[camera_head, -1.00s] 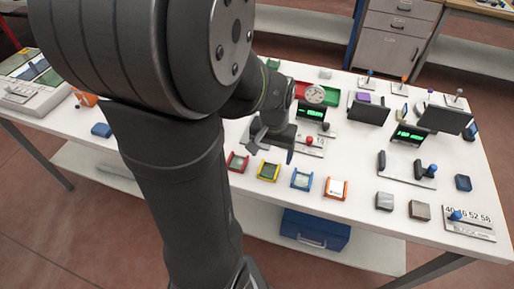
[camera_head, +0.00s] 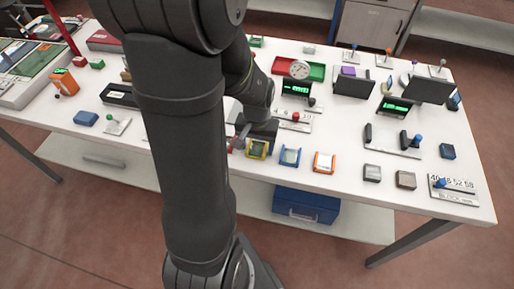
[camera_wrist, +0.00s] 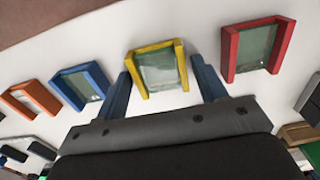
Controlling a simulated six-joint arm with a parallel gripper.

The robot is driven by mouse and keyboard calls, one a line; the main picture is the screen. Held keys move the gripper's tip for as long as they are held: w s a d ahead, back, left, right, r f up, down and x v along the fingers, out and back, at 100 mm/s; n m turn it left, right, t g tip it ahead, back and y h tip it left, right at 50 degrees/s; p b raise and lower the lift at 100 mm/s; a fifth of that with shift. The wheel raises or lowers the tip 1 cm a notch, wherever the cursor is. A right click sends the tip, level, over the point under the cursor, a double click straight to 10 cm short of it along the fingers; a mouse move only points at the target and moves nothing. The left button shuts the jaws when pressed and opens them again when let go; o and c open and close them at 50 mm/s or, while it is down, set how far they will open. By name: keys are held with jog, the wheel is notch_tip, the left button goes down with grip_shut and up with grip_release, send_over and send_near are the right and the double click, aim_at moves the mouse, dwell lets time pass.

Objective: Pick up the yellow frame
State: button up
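The yellow frame (camera_head: 258,155) stands in the front row on the white table, with a pale glass pane in it. My gripper (camera_wrist: 161,68) is open, with one blue-grey finger on each side of the frame's near end. Small gaps show between the fingers and the frame. In the head view my gripper (camera_head: 249,140) is low, just behind the yellow frame, and my arm partly hides it.
A red frame (camera_wrist: 231,52) is to the right and a blue frame (camera_wrist: 57,88) to the left in the wrist view, both close to my fingers. An orange frame (camera_head: 324,169) is farther along. Displays and levers crowd the table behind.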

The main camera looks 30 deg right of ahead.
jog(key=c, duration=0.7)
jog(key=shift+r, duration=0.1)
